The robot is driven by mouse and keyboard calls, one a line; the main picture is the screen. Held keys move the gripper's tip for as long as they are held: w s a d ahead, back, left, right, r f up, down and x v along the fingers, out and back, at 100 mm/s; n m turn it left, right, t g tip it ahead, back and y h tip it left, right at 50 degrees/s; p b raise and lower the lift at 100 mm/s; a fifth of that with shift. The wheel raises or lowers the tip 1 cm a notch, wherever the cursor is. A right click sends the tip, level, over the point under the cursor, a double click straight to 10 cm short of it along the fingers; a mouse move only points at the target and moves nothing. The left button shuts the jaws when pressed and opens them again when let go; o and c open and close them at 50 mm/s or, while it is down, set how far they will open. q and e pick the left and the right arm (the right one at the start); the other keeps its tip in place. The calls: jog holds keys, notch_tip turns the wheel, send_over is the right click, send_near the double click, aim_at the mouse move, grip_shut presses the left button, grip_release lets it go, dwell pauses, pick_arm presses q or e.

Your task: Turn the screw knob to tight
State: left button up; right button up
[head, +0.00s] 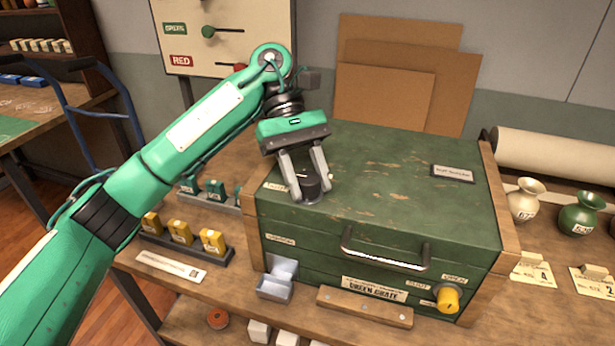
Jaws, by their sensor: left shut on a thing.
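A green crate (390,190) with wooden end boards stands on the workbench. A black round knob (311,188) stands on its lid near the front left corner. My left gripper (309,193) reaches down from above and is shut on this black knob, one finger on each side. A small label beside the knob is partly hidden by the fingers and too small to read. A yellow knob (447,298) sits on the crate's front at lower right, between two small labels that are hard to read. My right gripper is not in view.
A metal handle (385,255) and a wooden strip (364,306) are on or by the crate's front. Yellow blocks (181,232) sit in a rack at left. Vases (580,216) stand at right. Cardboard sheets (385,95) lean behind. A lever board (225,35) stands at back left.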

pick_arm(q)
jog(key=o, duration=1)
jog(key=v, duration=0.8)
jog(key=shift+p, duration=0.3)
jog(key=shift+p+v, duration=0.95)
jog(key=shift+v, duration=1.95)
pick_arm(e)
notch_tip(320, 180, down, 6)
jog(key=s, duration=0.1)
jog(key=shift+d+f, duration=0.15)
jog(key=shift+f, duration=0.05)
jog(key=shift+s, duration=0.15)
